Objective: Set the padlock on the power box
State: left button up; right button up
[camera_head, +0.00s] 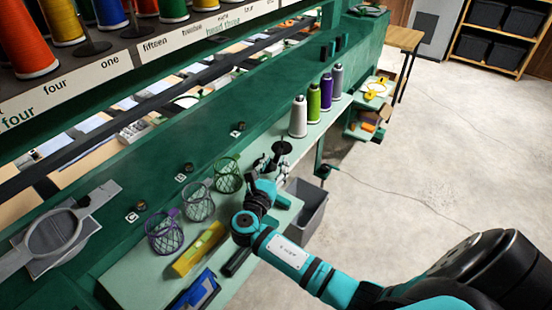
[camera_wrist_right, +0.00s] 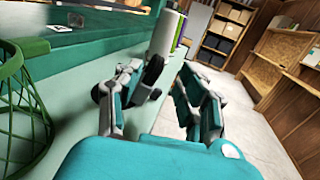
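I cannot make out a padlock in either view. A grey box-like panel (camera_head: 428,32) stands by the far wall in the head view; I cannot tell whether it is the power box. My right gripper (camera_head: 270,162) is over the green shelf, beside a black disc-topped stand (camera_head: 283,147). In the wrist view the right gripper (camera_wrist_right: 160,105) has its fingers spread apart, with nothing seen held between them. The black stand (camera_wrist_right: 153,70) shows near its left finger. My left gripper is not in view.
Thread spools (camera_head: 298,117) stand on the shelf beyond the gripper. Wire baskets (camera_head: 198,202), a yellow item (camera_head: 200,248) and a blue item (camera_head: 196,291) lie nearer. A grey bin (camera_head: 307,208) stands below the shelf. The concrete floor (camera_head: 440,130) at right is mostly open.

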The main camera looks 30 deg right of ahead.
aim_at(279, 152)
jog(key=shift+w+d+r, duration=0.1)
jog(key=shift+w+d, duration=0.05)
jog(key=shift+d, duration=0.05)
jog(key=p+x, duration=0.1)
jog(key=x, duration=0.3)
jog(key=shift+w+r+p, duration=0.15)
jog(key=shift+w+p, duration=0.2)
jog(key=shift+p, duration=0.05)
jog(key=shift+w+d, duration=0.15)
jog(key=shift+d, duration=0.1)
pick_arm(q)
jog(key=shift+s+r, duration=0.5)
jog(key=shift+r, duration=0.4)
pick_arm(e)
jog(key=shift+c, duration=0.4)
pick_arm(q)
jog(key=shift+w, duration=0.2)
pick_arm(e)
grip_shut()
